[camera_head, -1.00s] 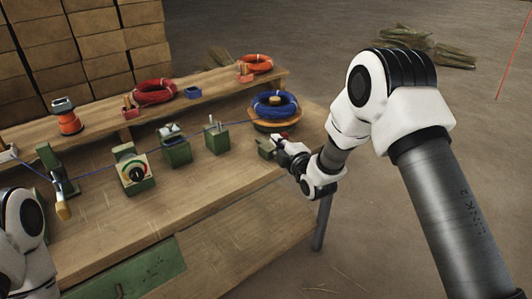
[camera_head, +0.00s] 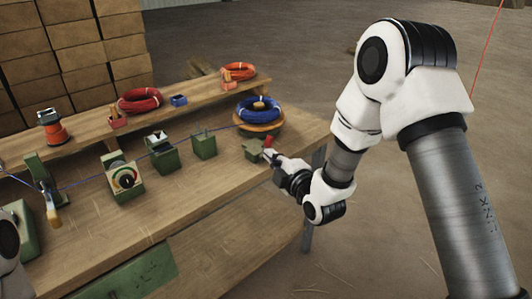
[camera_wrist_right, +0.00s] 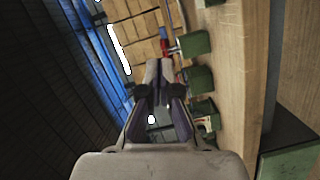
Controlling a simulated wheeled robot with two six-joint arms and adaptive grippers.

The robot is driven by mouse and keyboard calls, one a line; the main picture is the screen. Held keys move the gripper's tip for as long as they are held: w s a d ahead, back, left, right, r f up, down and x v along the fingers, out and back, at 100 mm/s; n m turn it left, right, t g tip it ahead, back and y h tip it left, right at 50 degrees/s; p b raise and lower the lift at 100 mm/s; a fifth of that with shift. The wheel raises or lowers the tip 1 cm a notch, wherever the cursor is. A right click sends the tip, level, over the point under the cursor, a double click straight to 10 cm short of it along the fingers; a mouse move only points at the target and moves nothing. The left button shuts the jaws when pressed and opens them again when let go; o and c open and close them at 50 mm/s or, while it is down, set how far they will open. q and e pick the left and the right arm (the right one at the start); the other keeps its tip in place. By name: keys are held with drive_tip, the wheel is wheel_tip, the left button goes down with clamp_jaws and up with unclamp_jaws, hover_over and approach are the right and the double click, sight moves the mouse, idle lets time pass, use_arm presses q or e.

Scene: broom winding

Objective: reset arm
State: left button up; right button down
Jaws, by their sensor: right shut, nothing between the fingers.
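My right gripper (camera_head: 272,158) is at the right end of the workbench (camera_head: 215,188). It is shut, with nothing seen between its fingers. Its tips are close to a small green block with a red top (camera_head: 256,150); I cannot tell whether they touch. In the right wrist view the closed fingers (camera_wrist_right: 158,70) point towards green fixtures along the bench.
A blue wire coil (camera_head: 258,112) sits on a round wooden stand, with blue wire running left past several green fixtures. A red coil (camera_head: 140,100) and an orange coil (camera_head: 238,71) lie on the rear shelf. Stacked cartons (camera_head: 75,60) stand behind. Floor right of the bench is clear.

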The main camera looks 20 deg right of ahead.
drive_tip(key=shift+w+d+f, duration=0.1)
drive_tip(key=shift+d+f, duration=0.1)
drive_tip(key=s+a+f+m+g+p, duration=0.1)
drive_tip(key=s+f+g+p, duration=0.25)
drive_tip(key=s+f, duration=0.5)
drive_tip(key=s+a+f+m+g+p, duration=0.1)
drive_tip(key=s+f+g+p, duration=0.4)
drive_tip(key=f, duration=0.6)
drive_tip(key=s+f+m+g+h, duration=0.1)
drive_tip(key=s+f+m+g, duration=0.2)
drive_tip(key=s+m, duration=0.4)
drive_tip(key=s+d+f+m+g+b, duration=0.1)
drive_tip(key=s+f+m+g, duration=0.3)
drive_tip(key=s, duration=1.3)
drive_tip(key=m+g, duration=0.2)
drive_tip(key=m, duration=0.2)
drive_tip(key=shift+h, duration=0.4)
